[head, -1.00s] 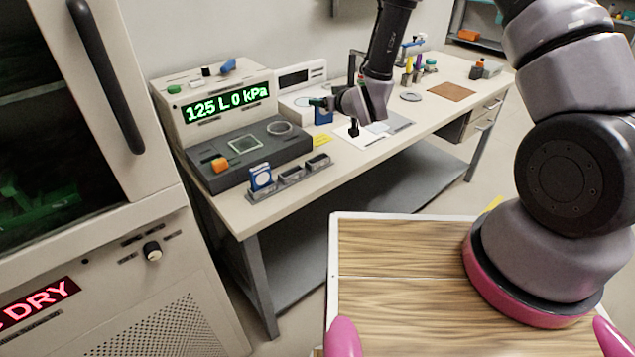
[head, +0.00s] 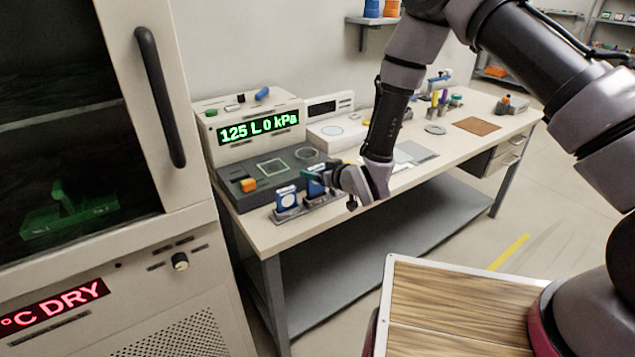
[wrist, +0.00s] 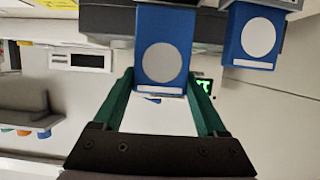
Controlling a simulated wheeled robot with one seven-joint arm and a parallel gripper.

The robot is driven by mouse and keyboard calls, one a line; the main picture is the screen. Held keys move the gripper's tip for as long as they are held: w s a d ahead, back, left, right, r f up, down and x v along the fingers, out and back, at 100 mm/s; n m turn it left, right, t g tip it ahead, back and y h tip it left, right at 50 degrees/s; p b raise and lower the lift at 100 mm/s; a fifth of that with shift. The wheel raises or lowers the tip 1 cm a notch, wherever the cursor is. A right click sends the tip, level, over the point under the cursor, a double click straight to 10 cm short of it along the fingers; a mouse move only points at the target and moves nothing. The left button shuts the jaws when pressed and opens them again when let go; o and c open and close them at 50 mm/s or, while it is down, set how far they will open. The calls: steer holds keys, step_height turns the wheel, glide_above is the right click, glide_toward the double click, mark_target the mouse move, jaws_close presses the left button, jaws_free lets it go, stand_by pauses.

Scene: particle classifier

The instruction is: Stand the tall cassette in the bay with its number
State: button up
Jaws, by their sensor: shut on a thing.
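My gripper (head: 328,182) is shut on a blue cassette (head: 315,187) with a white round face. In the wrist view, this cassette (wrist: 164,50) sits between the green fingers (wrist: 162,88). It is upright at the grey rack (head: 310,217) on the bench, over the bays right of the first. I cannot tell whether it is seated or just above its bay. A second blue cassette (head: 287,198) stands in the rack's left bay; it also shows at the right of the wrist view (wrist: 254,36). No bay number is legible.
Behind the rack is a dark grey panel (head: 238,198) with an orange knob (head: 248,184) and a display unit (head: 258,127) reading 125 L 0 kPa. A cabinet (head: 172,218) stands at left. The bench's front strip is clear right of the rack.

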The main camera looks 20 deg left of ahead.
mark_target(316, 193)
steer(key=shift+f, duration=1.7)
steer(key=shift+f, duration=0.15)
steer(key=o, duration=1.3)
steer(key=shift+o, duration=0.2)
